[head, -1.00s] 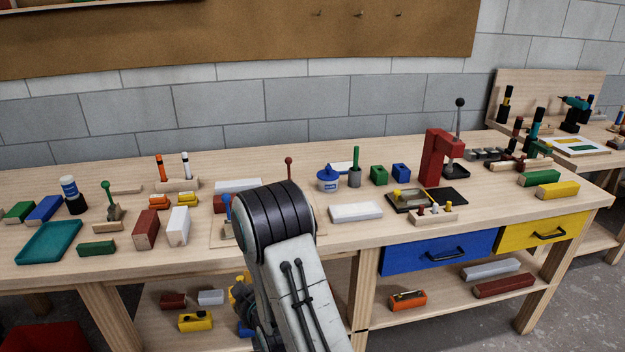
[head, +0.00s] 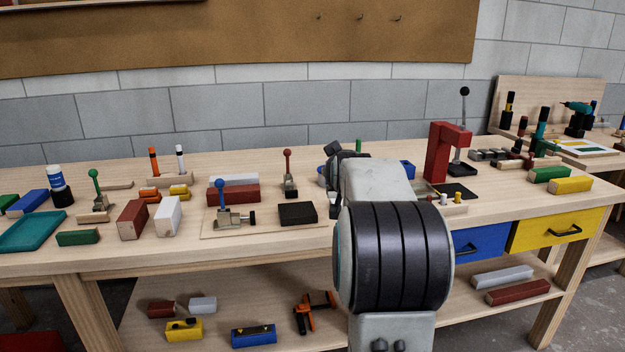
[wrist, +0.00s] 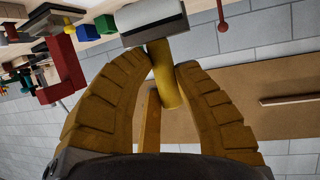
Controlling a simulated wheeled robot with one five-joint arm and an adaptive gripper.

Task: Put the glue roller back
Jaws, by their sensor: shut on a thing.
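In the wrist view my gripper (wrist: 162,68) is shut on the yellow handle of the glue roller (wrist: 166,80). The roller's pale, dark-edged head (wrist: 152,21) lies beyond the fingertips, at the top of the picture. In the head view my arm stands in front of the right middle of the bench and hides the gripper and the glue roller.
A red press (head: 439,150) stands right of my arm, with a black pad (head: 456,191) at its foot. Left of my arm are a red-knobbed clamp (head: 288,172), a black block (head: 298,214) and a blue-knobbed clamp (head: 226,213). Green (wrist: 105,23) and blue blocks show in the wrist view.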

